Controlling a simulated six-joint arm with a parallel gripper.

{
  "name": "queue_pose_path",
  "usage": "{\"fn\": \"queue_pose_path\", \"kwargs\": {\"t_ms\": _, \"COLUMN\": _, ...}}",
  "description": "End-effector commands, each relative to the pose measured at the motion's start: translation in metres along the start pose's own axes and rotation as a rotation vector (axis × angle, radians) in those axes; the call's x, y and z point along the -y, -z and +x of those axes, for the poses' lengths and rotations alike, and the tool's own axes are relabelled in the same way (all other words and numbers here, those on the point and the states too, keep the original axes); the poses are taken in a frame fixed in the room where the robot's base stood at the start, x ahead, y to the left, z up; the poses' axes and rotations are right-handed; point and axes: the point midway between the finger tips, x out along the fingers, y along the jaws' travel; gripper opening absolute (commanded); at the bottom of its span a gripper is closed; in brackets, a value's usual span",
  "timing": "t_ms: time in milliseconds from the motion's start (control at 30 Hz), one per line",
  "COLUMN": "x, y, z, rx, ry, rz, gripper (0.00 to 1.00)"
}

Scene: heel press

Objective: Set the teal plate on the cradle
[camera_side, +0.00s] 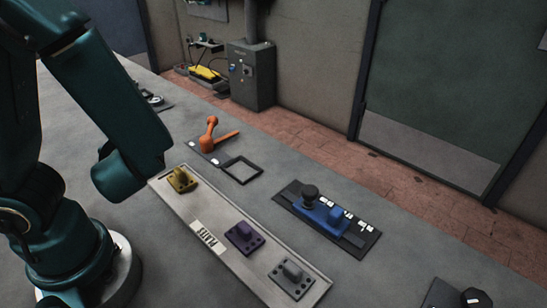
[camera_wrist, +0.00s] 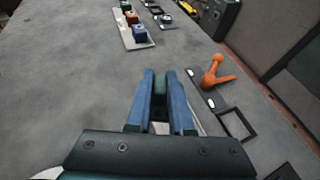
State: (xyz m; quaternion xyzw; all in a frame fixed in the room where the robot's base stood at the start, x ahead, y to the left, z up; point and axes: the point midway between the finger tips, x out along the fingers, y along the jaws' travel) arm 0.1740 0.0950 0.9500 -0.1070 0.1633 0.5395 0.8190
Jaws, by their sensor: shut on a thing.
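My gripper (camera_wrist: 160,102) shows in the wrist view with its two blue fingers shut on a dark teal piece (camera_wrist: 160,88), which I take as the teal plate. Most of it is hidden between the fingers. The side view does not show my gripper or the plate. The cradle looks like the black square frame (camera_side: 253,163), lying flat and empty beside an orange lever (camera_side: 210,136). In the wrist view the cradle (camera_wrist: 249,122) is to the right of my fingers and apart from them, with the orange lever (camera_wrist: 214,76) beyond it.
A parts tray (camera_side: 207,238) holds a yellow plate (camera_side: 181,180), a purple plate (camera_side: 244,237) and a grey plate (camera_side: 292,277). A blue fixture (camera_side: 322,215) stands right of it. Another tray (camera_wrist: 127,36) with coloured pieces lies at the wrist view's top.

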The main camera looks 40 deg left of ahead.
Motion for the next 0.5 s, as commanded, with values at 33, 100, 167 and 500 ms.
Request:
{"fn": "queue_pose_path", "kwargs": {"t_ms": 33, "x": 0.007, "y": -0.003, "z": -0.002, "rx": -0.001, "ry": 0.004, "rz": -0.009, "gripper": 0.00}}
{"fn": "queue_pose_path", "kwargs": {"t_ms": 100, "x": 0.020, "y": -0.006, "z": -0.006, "rx": 0.000, "ry": 0.002, "rz": -0.010, "gripper": 0.00}}
{"fn": "queue_pose_path", "kwargs": {"t_ms": 167, "x": 0.033, "y": -0.007, "z": -0.009, "rx": 0.000, "ry": -0.006, "rz": -0.011, "gripper": 0.00}}
{"fn": "queue_pose_path", "kwargs": {"t_ms": 500, "x": 0.103, "y": -0.009, "z": -0.018, "rx": 0.000, "ry": -0.096, "rz": -0.041, "gripper": 0.00}}
